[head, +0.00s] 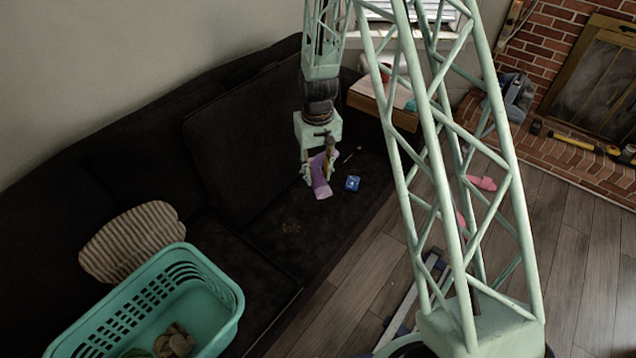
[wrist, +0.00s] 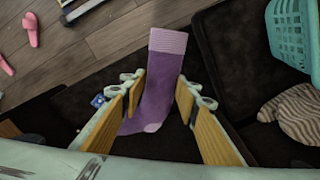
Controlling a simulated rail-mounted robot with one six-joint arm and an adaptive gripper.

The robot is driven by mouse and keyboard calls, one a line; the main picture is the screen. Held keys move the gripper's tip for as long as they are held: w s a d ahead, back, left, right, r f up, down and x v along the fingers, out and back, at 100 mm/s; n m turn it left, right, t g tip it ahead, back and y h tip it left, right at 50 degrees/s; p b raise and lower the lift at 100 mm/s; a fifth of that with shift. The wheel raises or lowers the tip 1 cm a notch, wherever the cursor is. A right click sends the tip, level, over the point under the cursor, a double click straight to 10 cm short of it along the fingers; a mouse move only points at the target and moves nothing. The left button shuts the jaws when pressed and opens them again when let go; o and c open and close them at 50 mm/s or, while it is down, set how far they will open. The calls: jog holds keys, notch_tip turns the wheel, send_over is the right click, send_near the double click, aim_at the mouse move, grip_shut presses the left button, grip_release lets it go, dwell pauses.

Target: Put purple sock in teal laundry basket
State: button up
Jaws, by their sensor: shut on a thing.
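The purple sock (head: 319,176) hangs from my gripper (head: 318,170) above the dark sofa seat in the head view. In the wrist view the sock (wrist: 158,85) lies between the two wood-coloured fingers of my gripper (wrist: 160,98), its ribbed cuff pointing up and its lighter heel near the bottom. The gripper is shut on the sock. The teal laundry basket (head: 215,262) stands at the lower left of the head view, well apart from the gripper, with some brownish items inside. The basket (wrist: 290,35) shows in part at the upper right of the wrist view.
A striped cushion (head: 132,240) lies behind the basket on the dark sofa (head: 235,150). A small blue box (head: 352,183) lies on the seat near the gripper. Pink slippers (head: 481,183) are on the wood floor. A side table (head: 385,108) stands beyond the sofa.

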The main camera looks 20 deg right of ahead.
jog(key=shift+s+a+r+m, duration=0.15)
jog(key=shift+s+r, duration=0.15)
jog(key=shift+r, duration=0.65)
jog(key=shift+s+r+m, duration=0.15)
jog(key=shift+s+r, duration=0.1)
jog(key=shift+r, duration=0.7)
jog(key=shift+s+a, duration=0.1)
